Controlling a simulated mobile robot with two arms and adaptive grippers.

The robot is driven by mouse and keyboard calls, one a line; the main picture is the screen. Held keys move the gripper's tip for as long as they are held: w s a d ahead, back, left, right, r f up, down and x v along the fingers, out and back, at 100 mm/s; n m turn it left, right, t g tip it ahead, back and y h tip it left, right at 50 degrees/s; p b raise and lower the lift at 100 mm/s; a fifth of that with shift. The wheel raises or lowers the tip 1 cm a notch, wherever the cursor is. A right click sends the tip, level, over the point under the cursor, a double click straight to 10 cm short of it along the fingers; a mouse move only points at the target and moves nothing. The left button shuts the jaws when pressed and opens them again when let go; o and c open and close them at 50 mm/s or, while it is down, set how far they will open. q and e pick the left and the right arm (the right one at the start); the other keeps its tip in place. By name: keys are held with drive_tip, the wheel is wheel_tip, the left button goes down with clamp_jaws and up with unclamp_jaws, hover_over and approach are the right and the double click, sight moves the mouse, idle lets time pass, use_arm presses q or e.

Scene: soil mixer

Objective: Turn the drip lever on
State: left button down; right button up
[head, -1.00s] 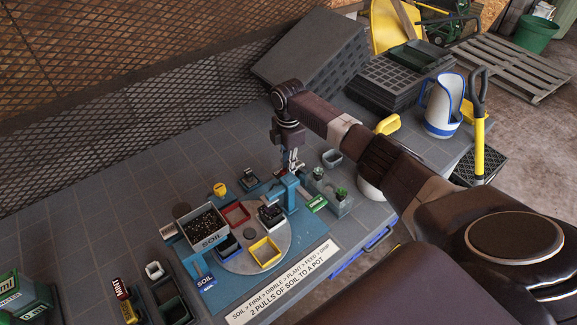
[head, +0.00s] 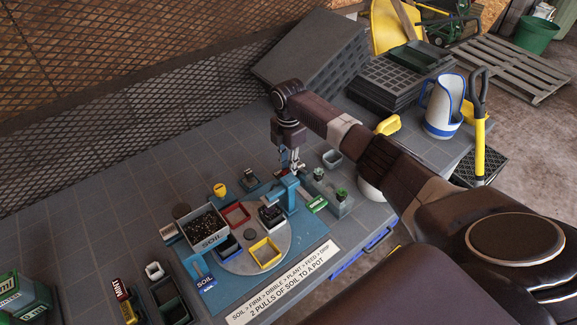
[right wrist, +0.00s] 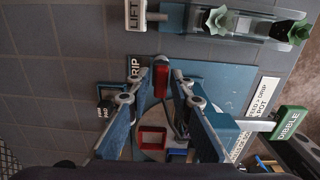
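The drip lever shows in the right wrist view as a short red handle (right wrist: 161,82) beside a sign partly reading "RIP" (right wrist: 134,68). My right gripper (right wrist: 160,90) is open, with one finger on each side of the red handle. I cannot tell whether either finger touches it. In the head view my right gripper (head: 290,166) points down just behind the blue station post (head: 284,196), and the lever is hard to make out there. My left gripper is not in view.
The round turntable (head: 282,240) holds red, blue and yellow pots and a dark-filled one. A soil hopper (head: 207,243) stands at its left. A planter with seedlings (head: 343,208) is close right of the gripper. Stacked trays (head: 385,92) lie behind my arm.

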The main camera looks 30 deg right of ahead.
drive_tip(key=shift+o, duration=0.7)
wheel_tip(320, 180, up, 12)
drive_tip(key=shift+f, duration=0.1)
idle(0.4)
